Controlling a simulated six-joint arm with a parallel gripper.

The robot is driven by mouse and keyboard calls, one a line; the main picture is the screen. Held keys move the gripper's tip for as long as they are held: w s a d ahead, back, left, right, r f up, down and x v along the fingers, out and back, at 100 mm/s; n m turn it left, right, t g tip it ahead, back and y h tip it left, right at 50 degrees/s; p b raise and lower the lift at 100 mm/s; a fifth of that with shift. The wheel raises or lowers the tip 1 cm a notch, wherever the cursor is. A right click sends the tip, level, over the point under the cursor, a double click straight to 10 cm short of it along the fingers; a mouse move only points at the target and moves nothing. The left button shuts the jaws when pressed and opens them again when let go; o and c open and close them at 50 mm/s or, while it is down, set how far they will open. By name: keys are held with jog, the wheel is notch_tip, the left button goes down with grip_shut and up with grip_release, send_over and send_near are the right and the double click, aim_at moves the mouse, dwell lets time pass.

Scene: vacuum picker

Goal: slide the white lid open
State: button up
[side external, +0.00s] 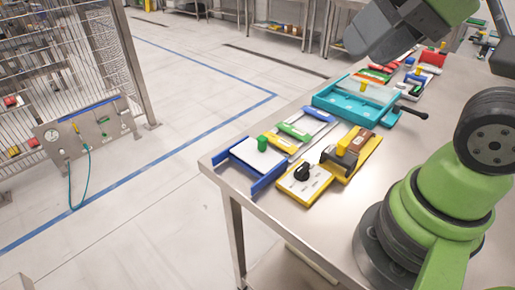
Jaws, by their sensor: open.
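The white lid (255,157) is a flat plate near the left corner of the metal table. A green upright knob (262,143) stands on it. The lid lies between the two sides of a blue frame (266,184), and I cannot tell how far along the frame it sits. My gripper (362,45) is a grey block at the top of the picture, partly cut off by the edge. It is high above the table, to the right of the lid and apart from it. It is open; its fingertips are hard to make out, and nothing shows in it.
Next to the lid are a tray with green and blue bars (307,124), a yellow panel with a black knob (304,181) and a yellow-and-brown block unit (350,150). A turquoise box (335,103) with a black handle stands behind. The table's front right (345,215) is bare.

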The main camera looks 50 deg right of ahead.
jog(key=w+n+g, duration=0.1)
jog(key=w+g, duration=0.1)
jog(key=w, duration=0.4)
jog(key=n+g+h, duration=0.2)
jog(key=n+g, duration=0.1)
jog(key=g, duration=0.2)
send_over(262, 140)
notch_tip(262, 140, down, 18)
jog(key=shift+d+r, duration=0.1)
notch_tip(262, 140, down, 10)
jog(key=shift+f, duration=0.1)
jog(key=shift+c, duration=0.4)
grip_shut()
